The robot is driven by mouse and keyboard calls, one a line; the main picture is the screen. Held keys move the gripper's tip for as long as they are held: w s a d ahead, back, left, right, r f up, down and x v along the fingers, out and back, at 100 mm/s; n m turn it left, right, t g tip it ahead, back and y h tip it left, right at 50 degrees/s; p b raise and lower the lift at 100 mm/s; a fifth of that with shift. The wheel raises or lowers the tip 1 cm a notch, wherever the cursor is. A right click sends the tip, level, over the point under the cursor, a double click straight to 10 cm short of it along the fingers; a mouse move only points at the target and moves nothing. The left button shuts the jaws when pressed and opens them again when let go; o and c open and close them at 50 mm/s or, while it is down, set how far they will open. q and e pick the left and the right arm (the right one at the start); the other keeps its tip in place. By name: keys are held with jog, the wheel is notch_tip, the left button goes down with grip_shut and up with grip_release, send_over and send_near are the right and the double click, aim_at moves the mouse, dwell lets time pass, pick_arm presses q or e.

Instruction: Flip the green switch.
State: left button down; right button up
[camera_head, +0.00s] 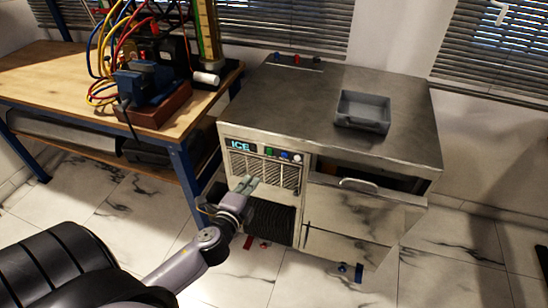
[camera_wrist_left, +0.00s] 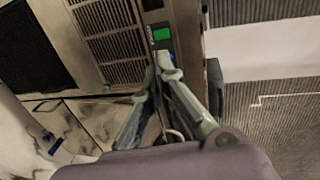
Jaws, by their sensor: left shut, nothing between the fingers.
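The green switch (camera_head: 270,151) sits on the front panel of a grey metal ice machine (camera_head: 395,150), in a row with a blue one and a white one. In the left wrist view the green switch (camera_wrist_left: 162,34) shows as a bright green rectangle, a little beyond my fingertips. My left gripper (camera_head: 249,182) is shut and empty, in front of the vent grille and below the switch row. In the left wrist view its fingertips (camera_wrist_left: 166,62) are close together; I cannot tell whether they touch the panel. My right gripper is not in view.
A wooden workbench (camera_head: 50,65) with blue legs, cables and a blue vise (camera_head: 143,84) stands left of the machine. A grey tray (camera_head: 362,112) lies on the machine's top. A drawer (camera_head: 362,208) with a curved handle is at the front right.

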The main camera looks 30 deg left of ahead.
aim_at(270, 153)
pick_arm(q)
jog(key=shift+r, duration=0.1)
jog(key=b+x, duration=0.3)
jog(key=x, duration=1.1)
